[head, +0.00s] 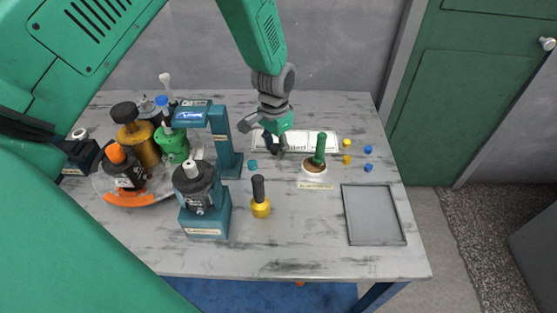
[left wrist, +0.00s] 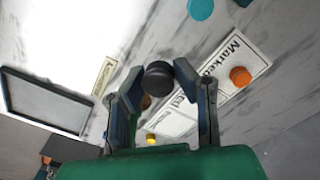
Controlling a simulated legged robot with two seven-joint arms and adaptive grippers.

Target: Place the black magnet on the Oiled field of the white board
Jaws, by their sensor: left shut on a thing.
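The white board (head: 322,139) lies flat near the back of the table. It also shows in the left wrist view (left wrist: 222,82), where one field reads "Marked" and another ends in "ed", its start hidden by my finger. My left gripper (head: 279,148) is over the board's left part and covers some of it in the head view. In the left wrist view my left gripper (left wrist: 160,84) is shut on the black magnet (left wrist: 158,76), a round dark piece between its fingertips. The magnet cannot be made out in the head view. My right gripper is not in view.
A grey tray (head: 374,215) is at right, and bottles and teal devices (head: 206,222) crowd the left.

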